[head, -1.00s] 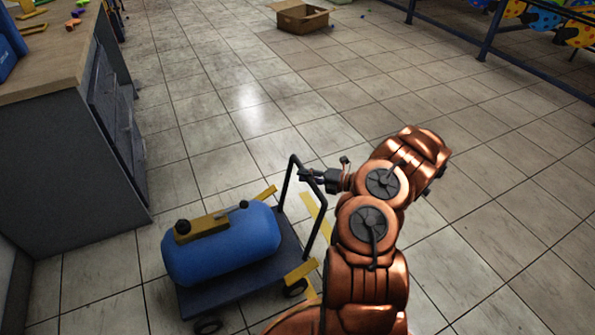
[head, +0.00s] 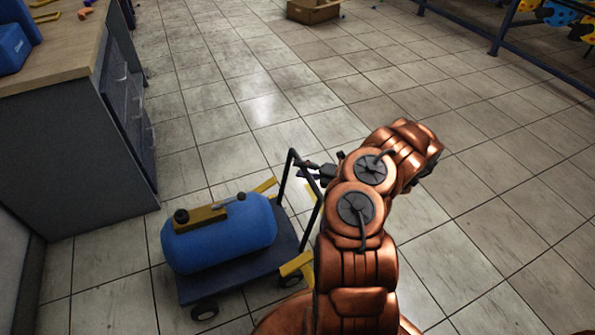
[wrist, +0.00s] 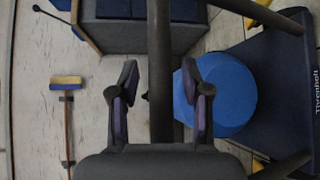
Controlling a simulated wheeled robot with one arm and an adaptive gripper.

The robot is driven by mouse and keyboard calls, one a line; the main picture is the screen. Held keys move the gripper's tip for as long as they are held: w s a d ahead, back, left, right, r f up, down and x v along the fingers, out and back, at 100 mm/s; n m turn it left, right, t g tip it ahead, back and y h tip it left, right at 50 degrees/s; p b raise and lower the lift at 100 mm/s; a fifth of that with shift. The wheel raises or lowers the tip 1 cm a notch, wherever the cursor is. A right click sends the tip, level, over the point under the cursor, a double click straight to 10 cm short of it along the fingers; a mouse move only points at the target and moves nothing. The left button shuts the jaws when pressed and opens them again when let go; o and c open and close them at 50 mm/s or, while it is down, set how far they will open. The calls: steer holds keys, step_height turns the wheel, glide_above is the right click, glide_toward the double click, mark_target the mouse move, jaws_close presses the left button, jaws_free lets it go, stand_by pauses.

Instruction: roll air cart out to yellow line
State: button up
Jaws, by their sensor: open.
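The air cart has a blue tank (head: 220,235) on a dark blue deck (head: 245,270) with small wheels and a black hoop handle (head: 283,180). It stands right of the workbench. My gripper (head: 302,170) is at the upper part of this handle. In the wrist view, my gripper (wrist: 162,97) is open, with one finger on each side of a black handle bar (wrist: 160,60). Gaps show on both sides of the bar. A yellow strip (head: 313,205) lies on the floor just beyond the handle, partly hidden by my arm. Yellow pieces (head: 297,263) also show at the deck's corners.
A grey workbench (head: 75,165) with a wooden top stands at the left, close to the cart. A cardboard box (head: 313,11) sits far back. A blue rail (head: 497,35) runs along the upper right. The tiled floor (head: 250,110) between is mostly clear.

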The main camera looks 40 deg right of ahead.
steer(key=v, duration=1.2)
steer(key=shift+d, duration=0.1)
stand_by(0.4)
